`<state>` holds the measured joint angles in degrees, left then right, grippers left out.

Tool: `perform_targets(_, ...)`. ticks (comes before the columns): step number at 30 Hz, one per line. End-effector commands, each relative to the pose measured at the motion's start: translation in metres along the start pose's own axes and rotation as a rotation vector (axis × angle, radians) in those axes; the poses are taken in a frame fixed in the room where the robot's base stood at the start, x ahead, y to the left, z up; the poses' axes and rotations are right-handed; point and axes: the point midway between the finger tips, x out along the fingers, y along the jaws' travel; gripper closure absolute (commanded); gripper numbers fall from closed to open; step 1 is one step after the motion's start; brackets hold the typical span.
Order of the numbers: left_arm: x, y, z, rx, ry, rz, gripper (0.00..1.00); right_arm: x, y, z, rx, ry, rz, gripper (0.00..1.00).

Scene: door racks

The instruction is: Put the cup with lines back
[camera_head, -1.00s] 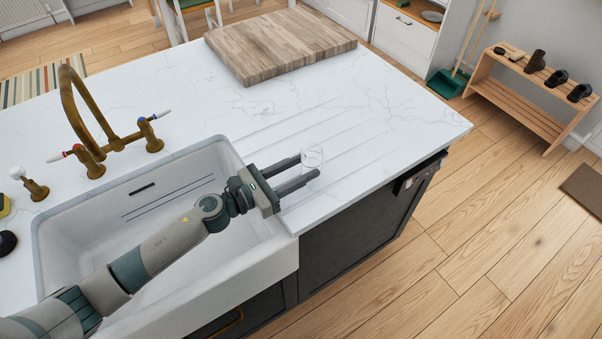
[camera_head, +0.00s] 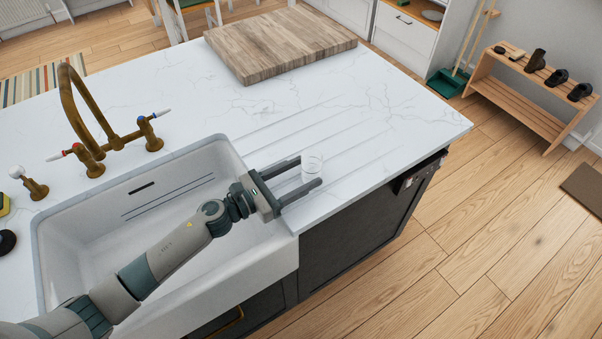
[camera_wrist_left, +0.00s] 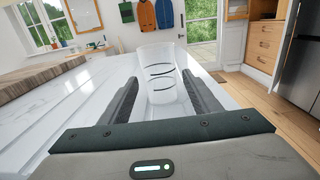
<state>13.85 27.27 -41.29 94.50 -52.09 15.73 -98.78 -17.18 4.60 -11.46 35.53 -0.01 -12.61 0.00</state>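A clear cup with dark lines (camera_wrist_left: 160,75) stands upright on the white counter, just right of the sink; in the head view the cup (camera_head: 312,165) looks faint and see-through. My left gripper (camera_head: 309,171) is open, its two fingers spread with the cup at their tips. In the left wrist view the gripper (camera_wrist_left: 159,95) has one finger on each side of the cup, and gaps show between fingers and cup. My right gripper is in neither view.
The white sink (camera_head: 60,258) lies under my left arm, with a brass tap (camera_head: 80,110) behind it. A wooden board (camera_head: 280,45) lies at the back of the counter (camera_head: 400,110). The counter right of the cup is clear up to its edge.

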Motion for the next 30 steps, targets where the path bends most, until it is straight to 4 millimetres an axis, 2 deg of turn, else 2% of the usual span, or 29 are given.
perform_targets(9,-0.001,0.000,0.006,0.001,0.000,0.000,0.43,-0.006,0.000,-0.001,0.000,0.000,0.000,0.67)
perform_targets(11,-0.008,0.000,0.001,0.001,0.001,0.000,0.43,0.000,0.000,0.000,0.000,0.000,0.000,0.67)
perform_targets(17,-0.038,0.000,-0.001,0.002,0.002,0.000,0.43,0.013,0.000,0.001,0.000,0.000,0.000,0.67)
perform_targets(24,-0.083,0.000,-0.001,0.000,0.002,0.000,0.43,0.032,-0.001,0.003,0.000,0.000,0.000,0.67)
perform_targets(30,-0.109,0.000,0.001,0.000,0.001,0.001,0.43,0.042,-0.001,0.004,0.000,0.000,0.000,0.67)
